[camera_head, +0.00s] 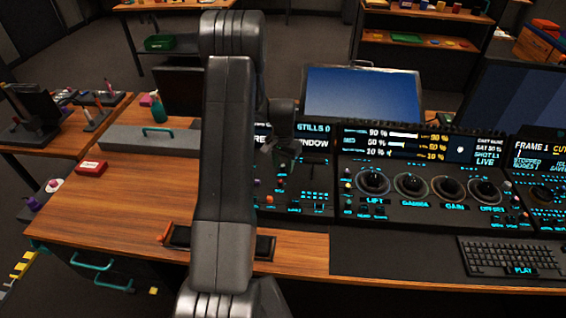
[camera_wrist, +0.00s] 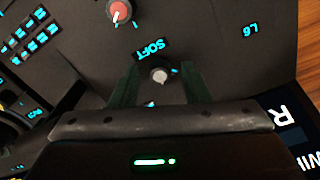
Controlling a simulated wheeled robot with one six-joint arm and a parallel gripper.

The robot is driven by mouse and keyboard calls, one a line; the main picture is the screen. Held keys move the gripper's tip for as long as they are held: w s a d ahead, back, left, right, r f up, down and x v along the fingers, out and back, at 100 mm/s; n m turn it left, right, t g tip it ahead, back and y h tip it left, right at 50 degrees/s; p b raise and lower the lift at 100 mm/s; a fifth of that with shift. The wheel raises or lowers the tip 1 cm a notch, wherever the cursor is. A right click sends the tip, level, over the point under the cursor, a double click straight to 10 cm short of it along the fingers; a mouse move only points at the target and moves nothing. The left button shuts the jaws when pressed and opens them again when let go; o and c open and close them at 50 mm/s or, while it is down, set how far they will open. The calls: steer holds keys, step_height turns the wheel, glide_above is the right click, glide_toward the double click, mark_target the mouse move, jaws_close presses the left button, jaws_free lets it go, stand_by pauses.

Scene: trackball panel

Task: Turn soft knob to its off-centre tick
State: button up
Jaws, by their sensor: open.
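The soft knob (camera_wrist: 159,75) is a small pale grey knob on the dark panel, beside a lit label (camera_wrist: 149,49) reading SOFT, upside down in the wrist view. A short cyan tick (camera_wrist: 175,70) shows just right of the knob, and another cyan mark (camera_wrist: 150,103) below it. The knob's exact pointer direction is too small to tell. My gripper (camera_wrist: 160,80) is open, its two dark green fingers on either side of the knob with a gap at each side. How far down the fingers reach is unclear. In the head view my arm hides much of this area.
A red knob (camera_wrist: 119,12) with a white pointer line sits above in the wrist view, and lit buttons (camera_wrist: 28,35) lie at upper left. In the head view, trackballs (camera_head: 411,184), a keyboard (camera_head: 511,258) and a red box (camera_head: 91,167) stand clear of my arm.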

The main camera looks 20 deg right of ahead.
jaws_close()
steer(key=shift+n+b, duration=0.4)
steer(key=n+b, duration=0.2)
steer(key=n, duration=0.1)
steer(key=shift+f+n, duration=0.1)
steer(key=shift+n, duration=0.3)
steer(key=n+b, duration=0.2)
steer(key=n, duration=0.3)
steer(key=shift+n, duration=0.3)
steer(key=shift+b, duration=0.3)
jaws_free()
